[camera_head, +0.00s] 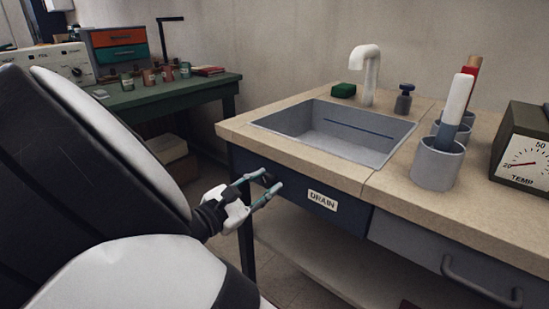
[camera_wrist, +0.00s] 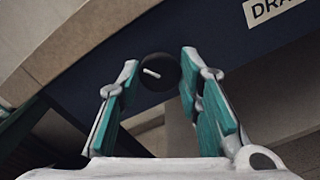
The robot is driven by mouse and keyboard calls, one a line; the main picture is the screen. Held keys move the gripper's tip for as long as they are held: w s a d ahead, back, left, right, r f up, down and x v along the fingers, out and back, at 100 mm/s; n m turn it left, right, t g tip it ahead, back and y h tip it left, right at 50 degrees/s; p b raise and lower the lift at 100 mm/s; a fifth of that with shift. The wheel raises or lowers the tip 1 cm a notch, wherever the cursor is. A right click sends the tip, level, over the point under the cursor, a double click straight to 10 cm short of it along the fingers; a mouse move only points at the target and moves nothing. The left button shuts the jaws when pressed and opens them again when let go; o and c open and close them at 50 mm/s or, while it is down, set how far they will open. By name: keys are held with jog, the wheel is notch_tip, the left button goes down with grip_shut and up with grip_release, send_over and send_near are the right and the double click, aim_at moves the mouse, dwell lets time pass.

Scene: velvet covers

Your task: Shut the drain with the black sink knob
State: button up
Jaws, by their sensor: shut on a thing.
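The black sink knob (camera_wrist: 160,73) is round with a short white mark, lying nearly level in the wrist view. It sits on the dark blue front panel (camera_wrist: 195,32), left of the DRAIN label (camera_head: 323,201). My gripper (camera_head: 271,184) is shut on the knob, with one teal finger on each side of it in the wrist view (camera_wrist: 159,76). In the head view the fingers mostly hide the knob. The grey sink basin (camera_head: 290,127) is set in the counter above; its drain hole cannot be made out.
A white tap (camera_head: 370,75), green sponge (camera_head: 344,90) and soap bottle (camera_head: 403,98) stand behind the basin. Grey cups (camera_head: 437,167) and a TEMP gauge (camera_head: 524,148) stand to the right. A green bench (camera_head: 175,92) is at the back left. A drawer handle (camera_head: 480,283) juts out lower right.

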jog(key=n+p, duration=0.2)
jog(key=p, duration=0.1)
jog(key=n+p, duration=0.1)
jog(key=p, duration=0.3)
jog(key=shift+r+n, duration=0.2)
jog(key=shift+n, duration=0.2)
jog(key=n+p, duration=0.4)
jog(key=p, duration=0.2)
jog(key=shift+s+f, duration=0.1)
jog(key=n+p, duration=0.3)
jog(key=n, duration=0.1)
jog(key=shift+n, duration=0.3)
jog(key=n+p, duration=0.1)
jog(key=n, duration=0.1)
jog(key=n+p, duration=0.1)
jog(key=n, duration=0.1)
jog(key=shift+f+n, duration=0.2)
jog(key=shift+n, duration=0.2)
jog(key=o, duration=1.2)
jog(key=v, duration=1.2)
jog(key=shift+a, duration=0.1)
